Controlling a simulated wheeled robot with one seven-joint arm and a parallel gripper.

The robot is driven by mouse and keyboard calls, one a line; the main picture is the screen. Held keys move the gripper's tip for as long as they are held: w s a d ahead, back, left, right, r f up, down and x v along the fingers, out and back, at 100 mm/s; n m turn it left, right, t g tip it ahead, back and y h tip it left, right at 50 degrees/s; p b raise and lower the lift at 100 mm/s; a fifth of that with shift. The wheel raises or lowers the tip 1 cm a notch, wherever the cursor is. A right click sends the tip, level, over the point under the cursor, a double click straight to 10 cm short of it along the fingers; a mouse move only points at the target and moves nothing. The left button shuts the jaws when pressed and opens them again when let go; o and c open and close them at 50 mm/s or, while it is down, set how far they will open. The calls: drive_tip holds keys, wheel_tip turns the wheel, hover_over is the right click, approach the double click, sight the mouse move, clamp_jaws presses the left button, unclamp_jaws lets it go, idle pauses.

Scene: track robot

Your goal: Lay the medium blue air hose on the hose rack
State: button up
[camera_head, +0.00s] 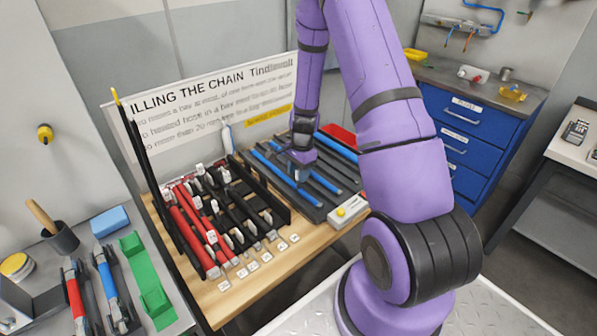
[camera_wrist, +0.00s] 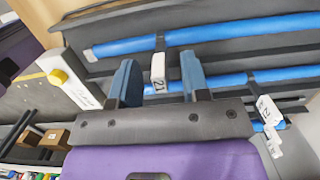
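Blue hoses lie in a dark grooved tray (camera_head: 308,208) on the wooden bench. One blue hose (camera_head: 281,172) is at its left, and another (camera_head: 337,147) is further back; which is the medium one I cannot tell. My gripper (camera_head: 303,163) points down over the tray. In the wrist view my gripper (camera_wrist: 158,82) is open, its fingers apart. A white tag marked 21 (camera_wrist: 158,70) shows between them. A near blue hose (camera_wrist: 232,81) runs behind the fingers, and a far blue hose (camera_wrist: 240,28) lies beyond. No hose is visibly held.
A grey box with a yellow button (camera_head: 346,211) sits at the tray's near right corner. A sign (camera_head: 215,105) stands behind.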

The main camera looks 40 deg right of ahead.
wheel_tip(320, 180, up, 11)
drive_tip(key=d, duration=0.1)
drive_tip(key=shift+d+f, duration=0.15)
drive_tip(key=shift+d, duration=0.05)
idle(0.4)
idle(0.4)
drive_tip(key=s+a+r+n+t, duration=0.1)
drive_tip(key=s+a+r+n, duration=0.15)
drive_tip(key=r, duration=0.45)
drive_tip(key=s+a+r+n+t, duration=0.1)
drive_tip(key=s+a+r+n, duration=0.2)
drive_tip(key=r, duration=0.4)
drive_tip(key=s+a+r+n, duration=0.2)
drive_tip(key=a+r+n, duration=0.1)
drive_tip(key=a+r, duration=0.3)
drive_tip(key=s+a+r+n+t, duration=0.1)
drive_tip(key=s+r+n, duration=0.2)
drive_tip(key=s, duration=0.3)
drive_tip(key=s+a+r+n+t+h, duration=0.1)
drive_tip(key=s+a+r+n, duration=0.1)
drive_tip(key=s, duration=0.4)
drive_tip(key=s+a+r+n+t, duration=0.1)
drive_tip(key=s+a+r+n, duration=0.1)
drive_tip(key=s+r+n, duration=0.2)
drive_tip(key=shift+s+a+r, duration=0.25)
drive_tip(key=shift+s+r, duration=0.6)
drive_tip(key=shift+s, duration=0.15)
